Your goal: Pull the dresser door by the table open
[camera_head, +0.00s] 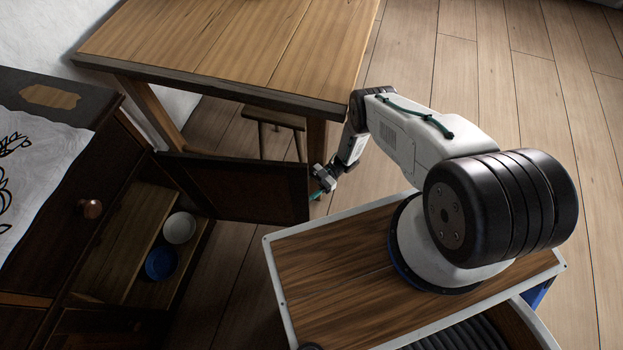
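The dark wooden dresser (60,225) stands at the left. Its door by the table (240,187) is swung out from the dresser front, and the shelves behind it show. My gripper (318,192) is at the free edge of this door, at its right end in the picture. The fingers are small and partly hidden by the door edge and my wrist, so I cannot tell whether they are open, shut or holding the edge. The wooden table (225,45) stands behind the door.
Inside the dresser are a white bowl (179,228) and a blue bowl (161,263). A stool (272,120) is under the table. A round knob (91,208) sits on the dresser front. The plank floor (510,90) at the right is clear.

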